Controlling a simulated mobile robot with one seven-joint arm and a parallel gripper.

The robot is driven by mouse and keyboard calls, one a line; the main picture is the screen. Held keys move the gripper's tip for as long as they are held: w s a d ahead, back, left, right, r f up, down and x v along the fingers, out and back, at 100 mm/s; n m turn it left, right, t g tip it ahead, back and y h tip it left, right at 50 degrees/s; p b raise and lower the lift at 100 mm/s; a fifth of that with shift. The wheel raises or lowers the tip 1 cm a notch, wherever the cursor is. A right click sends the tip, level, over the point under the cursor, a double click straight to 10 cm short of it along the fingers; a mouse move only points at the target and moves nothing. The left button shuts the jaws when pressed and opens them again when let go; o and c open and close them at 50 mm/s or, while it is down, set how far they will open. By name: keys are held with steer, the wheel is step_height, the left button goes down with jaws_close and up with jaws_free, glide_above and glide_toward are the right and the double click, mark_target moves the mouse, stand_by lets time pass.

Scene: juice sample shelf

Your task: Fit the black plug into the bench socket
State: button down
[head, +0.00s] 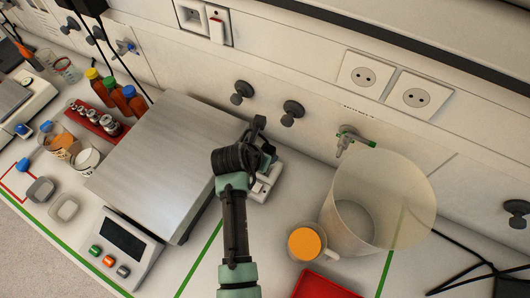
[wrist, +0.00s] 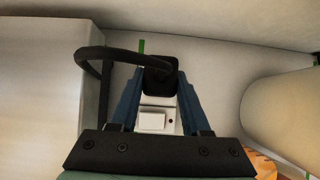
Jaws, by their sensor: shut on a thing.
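The black plug (wrist: 160,72) is between the blue fingers of my gripper (wrist: 160,84) in the wrist view, with its thick black cable (wrist: 92,54) looping out to the left. My gripper is shut on the plug. The white bench socket (wrist: 152,121) shows just below the plug, with a pale rocker switch and a small dark red dot. The plug hides the far part of the socket, so I cannot tell whether it is seated or above it. In the head view my gripper (head: 268,160) is over the bench socket (head: 266,185), and my wrist hides most of the plug.
A large steel-topped scale (head: 165,150) stands close on the left. A clear jug (head: 378,200) and an orange-topped cup (head: 305,243) stand on the right. A red tray (head: 325,287) is at the front. Wall sockets (head: 366,74) and dark knobs (head: 292,112) are behind.

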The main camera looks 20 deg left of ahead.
step_height(320, 180, down, 2)
steer(key=shift+f+b, duration=0.15)
steer(key=shift+b, duration=0.85)
steer(key=shift+r+p, duration=0.3)
steer(key=shift+p, duration=0.05)
steer(key=shift+s+p, duration=0.1)
steer(key=shift+p, duration=0.6)
steer(key=shift+f+b, duration=0.5)
steer(key=shift+f, duration=1.5)
stand_by(0.8)
steer(key=shift+c, duration=1.4)
jaws_free()
steer(key=shift+s+r, duration=0.1)
steer(key=v, duration=1.2)
steer(key=shift+s+r+b, duration=0.2)
steer(key=shift+r+b, duration=0.1)
steer(key=shift+b, duration=0.05)
